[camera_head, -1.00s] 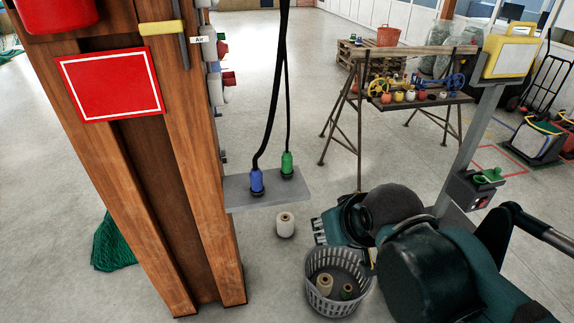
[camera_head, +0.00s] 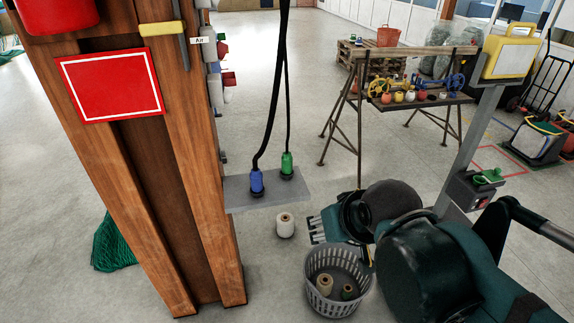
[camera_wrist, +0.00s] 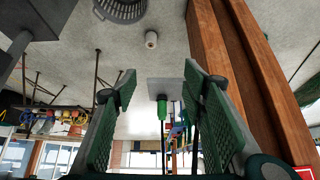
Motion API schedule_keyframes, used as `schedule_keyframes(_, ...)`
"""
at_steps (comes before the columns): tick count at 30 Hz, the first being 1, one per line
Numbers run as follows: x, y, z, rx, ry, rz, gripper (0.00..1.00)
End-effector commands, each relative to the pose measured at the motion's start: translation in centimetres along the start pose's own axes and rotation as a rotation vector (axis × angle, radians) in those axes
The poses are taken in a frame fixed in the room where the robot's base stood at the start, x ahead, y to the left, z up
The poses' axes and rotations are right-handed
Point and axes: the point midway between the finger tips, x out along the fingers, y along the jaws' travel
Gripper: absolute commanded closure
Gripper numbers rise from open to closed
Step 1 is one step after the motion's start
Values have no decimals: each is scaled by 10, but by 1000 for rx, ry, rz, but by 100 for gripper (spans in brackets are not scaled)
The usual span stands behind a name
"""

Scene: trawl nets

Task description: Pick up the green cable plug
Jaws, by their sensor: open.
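The green cable plug (camera_head: 287,164) stands upright on a small grey shelf (camera_head: 292,192), with a black cable rising from its top. A blue plug (camera_head: 256,181) stands to its left on the same shelf. My gripper (camera_head: 316,229) is to the right of and lower in the picture than the plug, apart from it. In the wrist view, the green plug (camera_wrist: 162,110) shows in the gap between the two spread green fingers, beyond them. The gripper is open and empty. The blue plug is mostly hidden behind a finger there.
A wooden post (camera_head: 205,170) stands left of the shelf. A white spool (camera_head: 285,225) is on the floor below the shelf, near a grey basket (camera_head: 311,291) holding spools. A trestle table (camera_head: 425,98) stands behind. Black cables (camera_head: 273,110) hang above the shelf.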

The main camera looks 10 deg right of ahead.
Motion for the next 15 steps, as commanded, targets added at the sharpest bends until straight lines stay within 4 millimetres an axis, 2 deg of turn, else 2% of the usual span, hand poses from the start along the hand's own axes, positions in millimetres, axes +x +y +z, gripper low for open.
schedule_keyframes(8,-3,-1,-31,89,-39,2,58)
schedule_keyframes(15,-2,-2,-67,205,-90,10,58)
